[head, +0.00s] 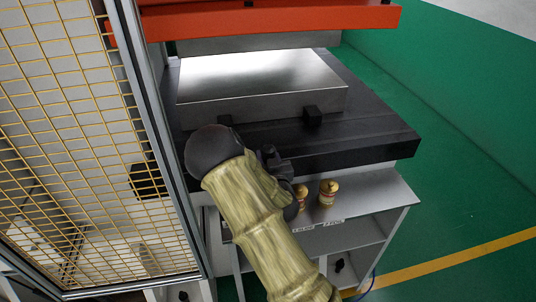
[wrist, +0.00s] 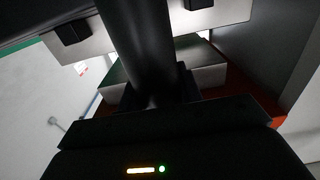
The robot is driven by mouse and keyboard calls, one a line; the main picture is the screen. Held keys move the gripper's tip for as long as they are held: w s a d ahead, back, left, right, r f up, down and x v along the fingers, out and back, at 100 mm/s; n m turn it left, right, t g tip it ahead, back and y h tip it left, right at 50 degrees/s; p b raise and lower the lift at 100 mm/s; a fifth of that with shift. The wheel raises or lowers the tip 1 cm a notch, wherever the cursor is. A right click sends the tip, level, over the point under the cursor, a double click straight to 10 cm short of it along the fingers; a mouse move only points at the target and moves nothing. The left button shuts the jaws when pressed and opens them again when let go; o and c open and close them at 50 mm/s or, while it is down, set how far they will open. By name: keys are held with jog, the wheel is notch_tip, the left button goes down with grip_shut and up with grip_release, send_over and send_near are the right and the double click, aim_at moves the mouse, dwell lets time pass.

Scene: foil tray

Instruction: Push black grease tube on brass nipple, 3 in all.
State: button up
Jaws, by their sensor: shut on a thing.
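My gripper (head: 272,158) is at the front edge of the dark press bed, partly hidden behind my own arm. In the wrist view, my gripper (wrist: 160,100) is shut on a thick black cylinder, which looks like the black grease tube (wrist: 148,45). The tube runs up and out of the top of the picture, so its far end is hidden. I cannot make out the tube in the head view, and I cannot tell whether it touches a nipple.
The dark press bed (head: 370,138) carries a bright metal block (head: 265,85) with small black blocks (head: 312,116) at its front. A yellow mesh guard (head: 75,110) closes the left; green floor lies free at right.

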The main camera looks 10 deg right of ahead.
jog(key=shift+w+d+f+b, duration=0.15)
jog(key=shift+f+b, duration=0.2)
jog(key=shift+f, duration=0.35)
jog(key=shift+s+d+f+b, duration=0.15)
jog(key=shift+f+b, duration=0.2)
jog(key=shift+f, duration=0.35)
jog(key=shift+a, duration=0.1)
jog(key=shift+f+b, duration=1.25)
jog(key=shift+b, duration=0.05)
dwell(0.5)
jog(key=shift+r, duration=0.15)
jog(key=shift+r+p, duration=1.4)
jog(key=shift+r, duration=1.05)
